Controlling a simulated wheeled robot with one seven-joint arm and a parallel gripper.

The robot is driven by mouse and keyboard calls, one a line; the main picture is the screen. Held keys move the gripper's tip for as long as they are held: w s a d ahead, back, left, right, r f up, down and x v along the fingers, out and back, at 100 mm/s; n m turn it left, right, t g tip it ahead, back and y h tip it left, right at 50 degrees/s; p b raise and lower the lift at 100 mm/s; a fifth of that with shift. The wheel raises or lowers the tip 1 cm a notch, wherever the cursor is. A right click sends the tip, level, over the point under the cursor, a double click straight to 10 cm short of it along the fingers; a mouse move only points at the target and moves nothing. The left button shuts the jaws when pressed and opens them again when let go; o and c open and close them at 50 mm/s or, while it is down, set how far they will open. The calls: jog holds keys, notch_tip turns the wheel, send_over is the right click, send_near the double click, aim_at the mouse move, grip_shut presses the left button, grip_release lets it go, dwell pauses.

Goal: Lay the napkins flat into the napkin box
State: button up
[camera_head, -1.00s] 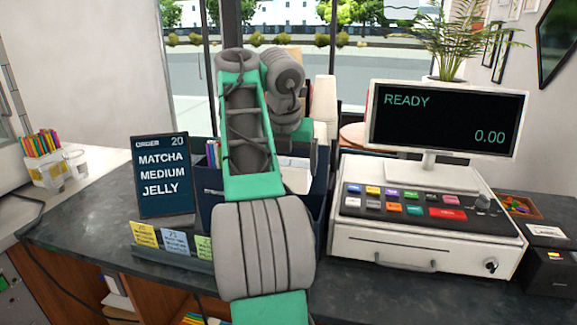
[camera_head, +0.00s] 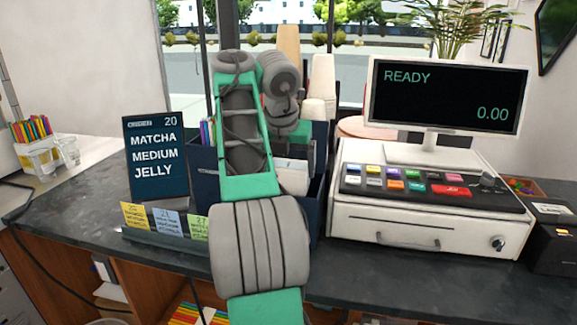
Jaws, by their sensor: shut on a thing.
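A navy box (camera_head: 206,176) stands on the counter between the order sign and the register, with my arm in front of much of it. White napkins (camera_head: 292,177) show at its front right part, just below my gripper (camera_head: 303,152). My gripper is small in the picture and partly hidden by my own arm links. It is over the navy box, shut on the white napkins. The fingertips are not clearly seen, and I cannot tell whether the napkins touch the box floor.
An order sign (camera_head: 156,158) with coloured notes stands left of the box. A cash register (camera_head: 432,205) with a screen (camera_head: 445,95) stands close on the right. Tall cup stacks (camera_head: 321,80) rise behind the box. The counter (camera_head: 75,205) at the left is mostly clear.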

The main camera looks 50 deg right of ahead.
jog(key=shift+f+b, duration=3.9)
jog(key=shift+f, duration=0.4)
jog(key=o, duration=1.4)
jog(key=shift+r+p, duration=3.55)
